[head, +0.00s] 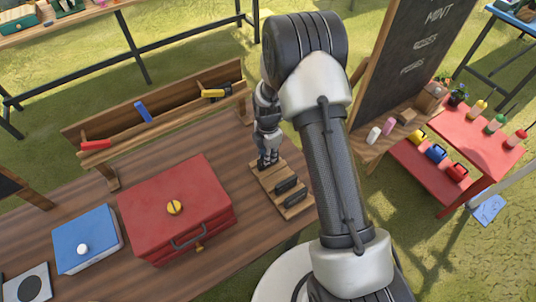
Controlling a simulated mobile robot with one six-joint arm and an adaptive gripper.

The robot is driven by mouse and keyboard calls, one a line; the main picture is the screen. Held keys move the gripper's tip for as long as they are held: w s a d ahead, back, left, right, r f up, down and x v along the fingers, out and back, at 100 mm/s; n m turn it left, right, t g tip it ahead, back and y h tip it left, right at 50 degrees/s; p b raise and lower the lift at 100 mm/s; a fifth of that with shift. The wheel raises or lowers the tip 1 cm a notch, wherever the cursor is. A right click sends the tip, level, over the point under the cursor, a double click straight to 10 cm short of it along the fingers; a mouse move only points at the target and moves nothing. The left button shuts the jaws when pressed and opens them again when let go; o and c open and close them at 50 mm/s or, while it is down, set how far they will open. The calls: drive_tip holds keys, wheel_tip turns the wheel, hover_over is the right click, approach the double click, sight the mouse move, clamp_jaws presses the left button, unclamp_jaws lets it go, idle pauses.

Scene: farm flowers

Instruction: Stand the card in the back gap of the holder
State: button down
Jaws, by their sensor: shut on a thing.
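The holder (262,182) is a wooden base on the right part of the brown table, with dark raised bars (291,196) across it. My gripper (268,163) points down over the far end of the holder, behind the bars. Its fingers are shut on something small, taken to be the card. I cannot make out the card itself; the fingers and the small scale hide it. I cannot tell whether it touches the holder or is in a gap.
A red box (150,205) with a yellow knob and a blue box (70,243) with a white knob stand to the left. A wooden rack (180,118) with several coloured tools runs along the back. A chalkboard (400,70) stands to the right, beyond my arm.

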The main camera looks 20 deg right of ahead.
drive_tip(key=shift+f, duration=0.1)
drive_tip(key=shift+f, duration=0.15)
drive_tip(key=c, duration=1.6)
unclamp_jaws()
